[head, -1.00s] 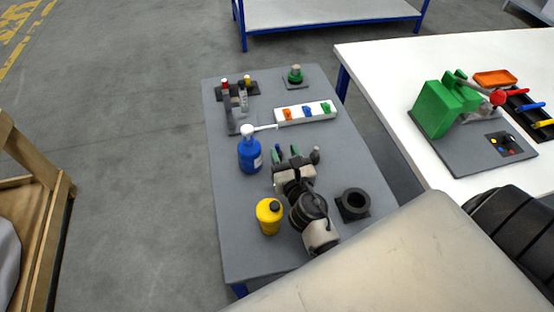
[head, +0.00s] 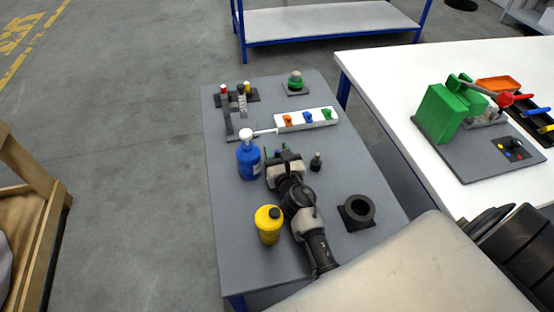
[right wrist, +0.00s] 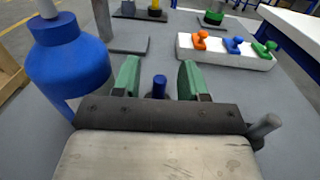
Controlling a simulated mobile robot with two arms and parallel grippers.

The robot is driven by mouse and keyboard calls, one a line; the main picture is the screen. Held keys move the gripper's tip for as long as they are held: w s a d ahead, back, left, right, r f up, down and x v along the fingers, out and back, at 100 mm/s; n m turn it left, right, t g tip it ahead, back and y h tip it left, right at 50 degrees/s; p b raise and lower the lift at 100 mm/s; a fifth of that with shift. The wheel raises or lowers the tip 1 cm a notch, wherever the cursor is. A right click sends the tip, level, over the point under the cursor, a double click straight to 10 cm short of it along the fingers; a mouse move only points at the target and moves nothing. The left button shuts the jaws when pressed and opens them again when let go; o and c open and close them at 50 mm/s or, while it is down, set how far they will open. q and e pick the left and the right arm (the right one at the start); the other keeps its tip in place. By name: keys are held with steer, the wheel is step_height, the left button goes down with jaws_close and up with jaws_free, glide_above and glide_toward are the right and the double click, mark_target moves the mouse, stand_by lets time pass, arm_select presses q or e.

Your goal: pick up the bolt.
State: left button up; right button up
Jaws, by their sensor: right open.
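My right gripper (head: 277,152) is low over the grey table, its green fingers apart. In the right wrist view a small upright peg with a blue top (right wrist: 159,87) stands between and beyond the open fingers (right wrist: 159,72); its lower part is hidden by the gripper body. A second small peg, dark with a grey top (head: 316,161), stands just right of the gripper; it also shows in the right wrist view (right wrist: 266,127). I cannot tell for certain which peg is the bolt. My left gripper is out of view.
A blue bottle (head: 249,160) stands close left of the gripper. A yellow bottle (head: 268,225) and a black ring holder (head: 357,211) stand nearer. A white block with coloured pieces (head: 306,119) lies beyond. A white table (head: 400,90) is at right.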

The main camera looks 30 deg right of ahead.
steer(key=shift+w, duration=0.2)
jaws_close()
steer(key=shift+r, duration=0.15)
